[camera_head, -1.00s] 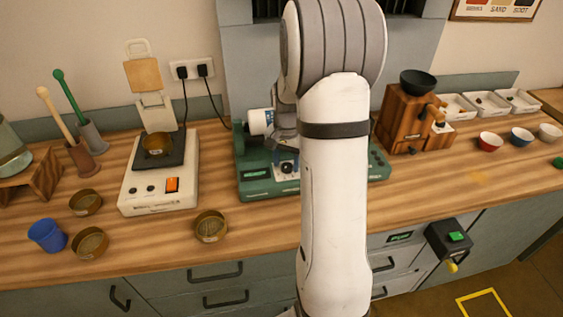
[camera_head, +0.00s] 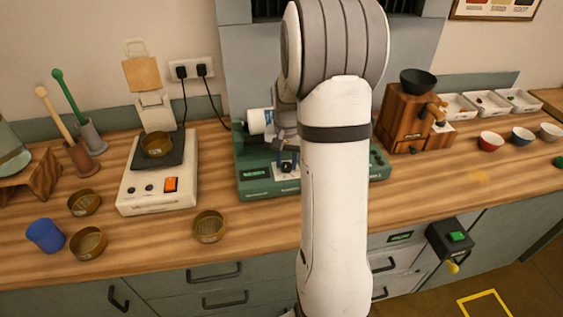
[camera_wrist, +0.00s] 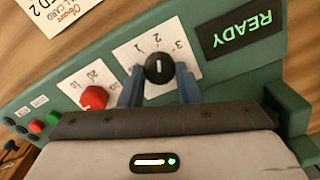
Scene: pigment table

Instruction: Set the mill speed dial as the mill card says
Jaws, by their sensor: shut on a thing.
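The mill (camera_head: 255,180) is a green machine at the back middle of the counter, partly hidden by my arm. In the wrist view its black speed dial (camera_wrist: 158,68) sits on a white plate marked 1, 2, 3. The dial's white line points up the picture, toward the 2. My gripper (camera_wrist: 160,88) is shut on the dial, with one blue finger on each side. It shows small in the head view (camera_head: 286,152). The white mill card (camera_wrist: 70,10) is cut off at the top left, with "CARD" and "D 2" readable. A green display (camera_wrist: 242,35) reads READY.
A red knob (camera_wrist: 94,97) on its own scale is beside the dial, with red and green buttons (camera_wrist: 36,127) beyond it. A white hot plate (camera_head: 160,190), brass sieves (camera_head: 209,226) and a blue cup (camera_head: 45,235) stand left. A wooden grinder (camera_head: 403,120) stands right.

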